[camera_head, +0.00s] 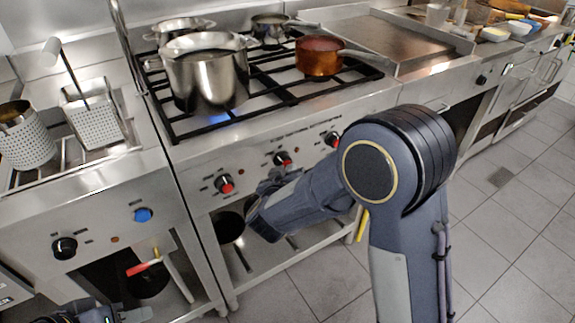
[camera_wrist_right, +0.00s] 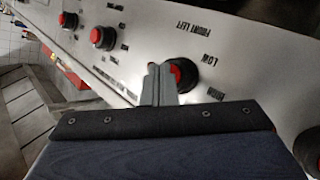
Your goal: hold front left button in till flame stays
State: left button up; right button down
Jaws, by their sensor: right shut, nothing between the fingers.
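The front left knob (camera_head: 224,183) is black with a red button in its middle, on the steel stove panel. In the right wrist view this knob (camera_wrist_right: 182,75) sits beside the printed words "FRONT LEFT" and "LOW". My right gripper (camera_wrist_right: 159,72) is shut and empty, its fingertips at the knob's edge, partly overlapping the red button; I cannot tell whether they press it. A blue flame (camera_head: 219,118) shows under the large steel pot (camera_head: 206,78). My left gripper (camera_head: 92,313) is only partly in view at the bottom left; its fingers are unclear.
Two more red-centred knobs (camera_head: 282,158) (camera_head: 332,139) lie to the right along the panel. A copper pan (camera_head: 319,58) stands on the grates. Tiled floor (camera_head: 500,220) is open at right.

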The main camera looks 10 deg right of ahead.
jog(key=shift+s, duration=0.1)
dwell(0.7)
jog(key=shift+s+d, duration=0.25)
jog(key=shift+s, duration=0.35)
jog(key=shift+s+d+p, duration=0.15)
jog(key=shift+s+d, duration=0.15)
jog(key=shift+s, duration=0.5)
jog(key=shift+s+d+p, duration=0.15)
jog(key=shift+s+d, duration=0.1)
jog(key=shift+s, duration=0.5)
jog(key=shift+s+d+p, duration=0.15)
jog(key=shift+s+d, duration=0.15)
jog(key=shift+s, duration=0.5)
